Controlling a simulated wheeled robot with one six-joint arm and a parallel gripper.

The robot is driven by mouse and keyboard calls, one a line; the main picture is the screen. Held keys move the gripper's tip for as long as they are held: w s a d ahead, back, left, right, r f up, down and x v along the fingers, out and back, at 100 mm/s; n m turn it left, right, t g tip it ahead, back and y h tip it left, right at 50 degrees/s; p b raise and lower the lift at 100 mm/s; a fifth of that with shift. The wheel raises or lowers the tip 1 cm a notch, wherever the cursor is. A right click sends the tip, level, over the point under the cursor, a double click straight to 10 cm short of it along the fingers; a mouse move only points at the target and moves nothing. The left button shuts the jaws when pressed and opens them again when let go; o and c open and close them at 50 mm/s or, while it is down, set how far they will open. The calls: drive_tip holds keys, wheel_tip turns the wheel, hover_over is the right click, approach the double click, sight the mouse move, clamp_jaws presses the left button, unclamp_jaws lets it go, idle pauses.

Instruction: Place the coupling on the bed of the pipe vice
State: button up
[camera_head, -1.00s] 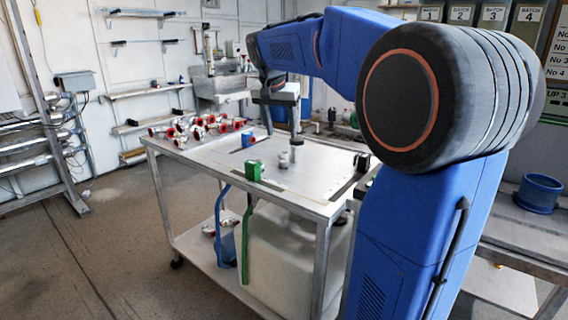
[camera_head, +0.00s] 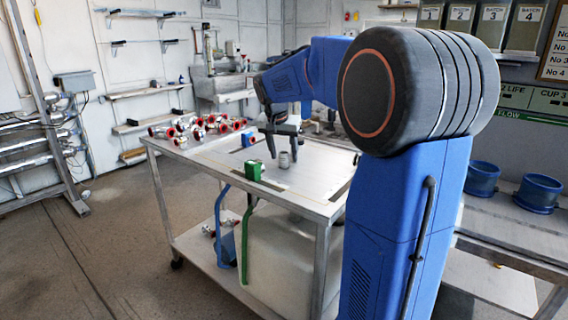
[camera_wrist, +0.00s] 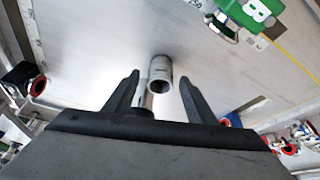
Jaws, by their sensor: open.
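The coupling (camera_head: 285,160) is a short grey metal cylinder on the table top, near the green block. In the wrist view, the coupling (camera_wrist: 160,75) shows its open end between and just ahead of the fingertips. My gripper (camera_head: 282,149) is open and points down at the coupling, with one finger to each side. In the wrist view the fingers of my gripper (camera_wrist: 159,82) are apart, with a visible gap to the coupling. I cannot make out the pipe vice for certain; my arm covers the table's right end.
Blue tubs (camera_head: 538,192) stand on a bench at right. The table's front right is clear.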

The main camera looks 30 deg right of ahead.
drive_tip(key=c, duration=1.2)
wheel_tip(320, 180, up, 10)
drive_tip(key=shift+f, duration=0.1)
